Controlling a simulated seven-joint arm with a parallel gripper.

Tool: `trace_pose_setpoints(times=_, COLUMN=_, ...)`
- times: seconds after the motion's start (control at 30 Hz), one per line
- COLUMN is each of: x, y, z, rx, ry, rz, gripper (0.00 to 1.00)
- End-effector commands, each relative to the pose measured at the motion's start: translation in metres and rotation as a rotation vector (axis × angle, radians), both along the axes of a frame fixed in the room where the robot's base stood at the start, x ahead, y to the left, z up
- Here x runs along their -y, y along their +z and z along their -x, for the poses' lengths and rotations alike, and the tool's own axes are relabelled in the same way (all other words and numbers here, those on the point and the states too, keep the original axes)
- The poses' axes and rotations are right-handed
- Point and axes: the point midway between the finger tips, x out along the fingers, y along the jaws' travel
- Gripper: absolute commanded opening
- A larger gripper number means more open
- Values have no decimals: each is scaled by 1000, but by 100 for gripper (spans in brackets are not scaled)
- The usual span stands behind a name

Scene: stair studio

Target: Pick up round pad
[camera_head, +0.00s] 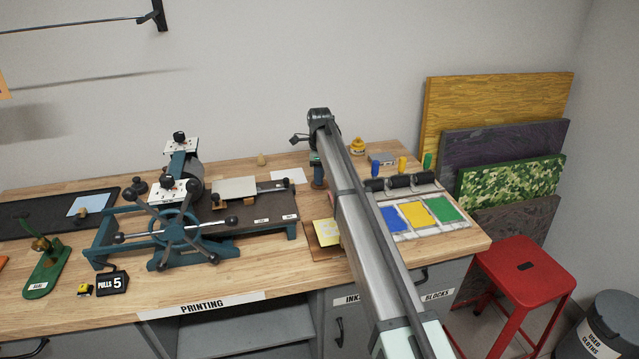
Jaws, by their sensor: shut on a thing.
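My gripper (317,158) hangs down from the end of my arm, over the back of the wooden bench right of the press. It is shut on a small brown and dark piece (318,175), which is likely the round pad. My arm and wrist partly hide this piece, so I cannot make out its full shape or whether it touches the bench.
The teal printing press (175,228) with its spoked wheel stands left of my gripper. Ink slabs in blue, yellow (417,214) and green lie to the right, with black rollers behind. A white sheet (288,176) lies close by. A red stool (525,268) stands off the bench's right end.

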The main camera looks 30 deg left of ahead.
Motion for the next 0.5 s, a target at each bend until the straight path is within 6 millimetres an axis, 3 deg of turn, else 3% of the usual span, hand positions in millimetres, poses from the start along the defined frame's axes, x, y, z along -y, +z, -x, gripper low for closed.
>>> trace_pose_setpoints(times=0.23, x=0, y=0, z=0, rx=0, ry=0, rz=0, gripper=0)
trace_pose_setpoints(times=0.5, x=0, y=1, z=0, rx=0, ry=0, rz=0, gripper=0)
